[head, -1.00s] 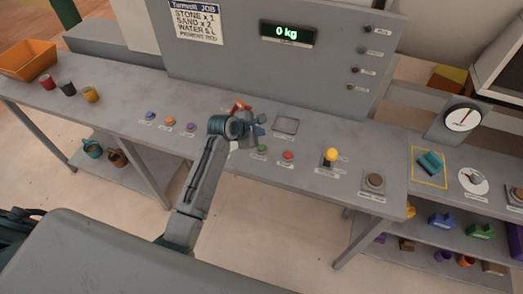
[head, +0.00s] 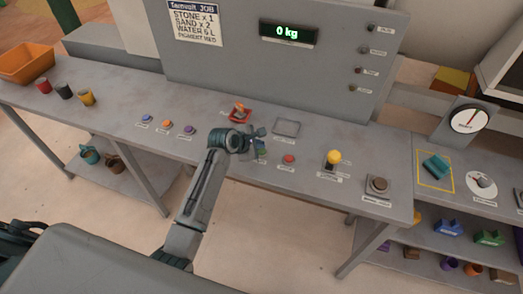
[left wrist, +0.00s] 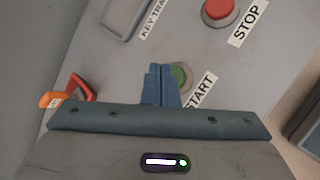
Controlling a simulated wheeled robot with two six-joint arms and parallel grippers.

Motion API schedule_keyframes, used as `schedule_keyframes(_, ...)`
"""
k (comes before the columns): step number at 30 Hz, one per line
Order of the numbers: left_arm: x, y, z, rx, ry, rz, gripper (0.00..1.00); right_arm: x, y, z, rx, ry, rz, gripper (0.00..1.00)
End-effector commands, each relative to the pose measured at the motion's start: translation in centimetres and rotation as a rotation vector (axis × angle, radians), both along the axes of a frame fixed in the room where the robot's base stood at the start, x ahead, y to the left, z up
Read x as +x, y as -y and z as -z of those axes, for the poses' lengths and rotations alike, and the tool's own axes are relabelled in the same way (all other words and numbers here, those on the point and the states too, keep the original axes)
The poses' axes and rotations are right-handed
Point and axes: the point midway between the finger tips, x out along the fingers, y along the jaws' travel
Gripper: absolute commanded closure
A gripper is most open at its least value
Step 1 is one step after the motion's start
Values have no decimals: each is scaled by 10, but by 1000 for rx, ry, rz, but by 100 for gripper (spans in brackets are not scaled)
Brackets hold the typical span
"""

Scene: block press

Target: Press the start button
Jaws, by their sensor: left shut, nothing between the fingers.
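The green start button (left wrist: 179,77) shows in the left wrist view with the label START beside it. My left gripper (left wrist: 162,84) is shut and empty, and its fingertips overlap the button's left side in that view. I cannot tell whether they touch it. In the head view my left gripper (head: 256,140) hangs over the console table and mostly hides the green button. The red stop button (head: 289,159) is just to the right; it also shows in the left wrist view (left wrist: 219,9). My right gripper is not in view.
A red holder with an orange piece (head: 239,113) stands behind the gripper, and an empty key tray (head: 286,128) lies near it. A yellow-topped lever (head: 334,158) and a square-based button (head: 377,187) are farther right. Small buttons (head: 167,124) are left of the arm.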

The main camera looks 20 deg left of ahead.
Motion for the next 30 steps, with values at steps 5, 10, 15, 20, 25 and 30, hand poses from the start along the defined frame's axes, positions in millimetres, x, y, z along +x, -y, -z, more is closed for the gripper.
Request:
schedule_keyframes(5,0,0,0,0,0,0,100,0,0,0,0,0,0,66)
schedule_keyframes(10,0,0,0,0,0,0,100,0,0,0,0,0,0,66)
schedule_keyframes(15,0,0,0,0,0,0,100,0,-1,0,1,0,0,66)
schedule_keyframes(20,0,0,0,0,0,0,100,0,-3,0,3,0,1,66)
schedule_keyframes(25,0,0,0,0,0,0,100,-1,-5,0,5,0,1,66)
schedule_keyframes(30,0,0,0,0,0,0,100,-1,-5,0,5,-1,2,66)
